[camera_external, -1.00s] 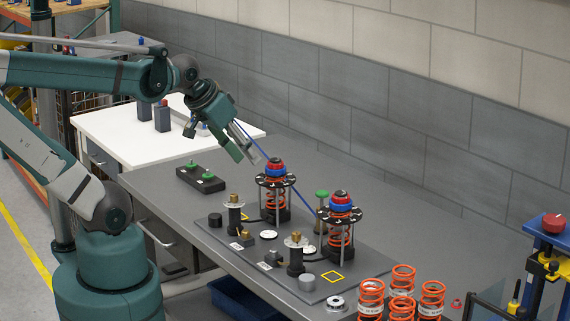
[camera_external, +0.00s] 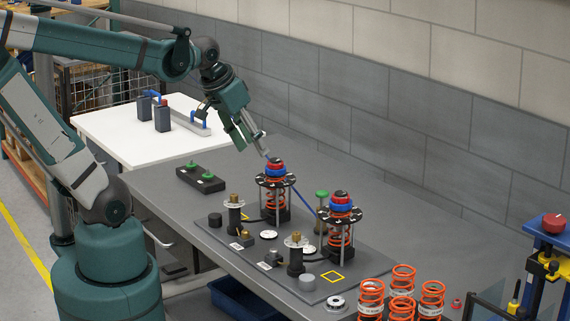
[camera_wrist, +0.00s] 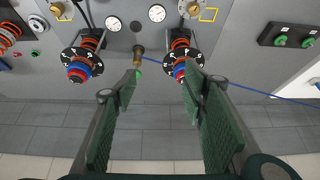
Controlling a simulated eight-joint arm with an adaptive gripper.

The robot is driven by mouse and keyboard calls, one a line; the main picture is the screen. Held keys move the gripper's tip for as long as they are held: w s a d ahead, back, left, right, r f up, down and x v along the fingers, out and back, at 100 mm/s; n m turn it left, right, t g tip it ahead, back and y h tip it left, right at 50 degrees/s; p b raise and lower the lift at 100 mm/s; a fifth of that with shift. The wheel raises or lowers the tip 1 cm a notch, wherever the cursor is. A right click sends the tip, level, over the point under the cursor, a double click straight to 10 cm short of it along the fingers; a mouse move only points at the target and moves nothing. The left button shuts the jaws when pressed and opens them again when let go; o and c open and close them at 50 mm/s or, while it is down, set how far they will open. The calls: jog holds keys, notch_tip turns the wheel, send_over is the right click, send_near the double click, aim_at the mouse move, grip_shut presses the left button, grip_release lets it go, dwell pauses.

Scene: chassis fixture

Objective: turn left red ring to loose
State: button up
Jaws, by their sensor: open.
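Two spring fixtures stand on the grey bench, each with a black marked disc, a blue ring and a red ring near the top. The red ring of the left fixture (camera_external: 276,166) sits above its blue ring (camera_external: 274,172); the other red ring (camera_external: 340,200) is nearer the camera. In the wrist view, sides are swapped: the first red ring (camera_wrist: 179,73) is at right, partly behind a finger, and the other (camera_wrist: 77,75) at left. My gripper (camera_external: 252,143) is open and empty, just above and left of the left fixture; its fingers also show in the wrist view (camera_wrist: 160,82).
A black box with green buttons (camera_external: 200,177) lies left of the fixtures. Brass-topped posts (camera_external: 235,212) and gauges stand in front. Orange springs (camera_external: 402,280) stand at the front right. A green knob (camera_external: 322,194) stands between the fixtures. A blue line runs diagonally behind them.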

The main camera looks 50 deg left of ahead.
jog(key=w+a+r+g+p, duration=0.1)
jog(key=w+a+g+p, duration=0.1)
jog(key=w, duration=0.2)
jog(key=g+p, duration=0.3)
jog(key=p, duration=0.2)
send_near(275, 159)
jog(key=shift+d+f, duration=0.15)
jog(key=shift+d, duration=0.05)
jog(key=shift+w+a+f+g+p, duration=0.25)
jog(key=shift+w+f+g+p, duration=0.05)
jog(key=shift+w+g+p, duration=0.1)
jog(key=shift+f, duration=0.1)
jog(key=shift+f, duration=3.85)
jog(key=c, duration=0.9)
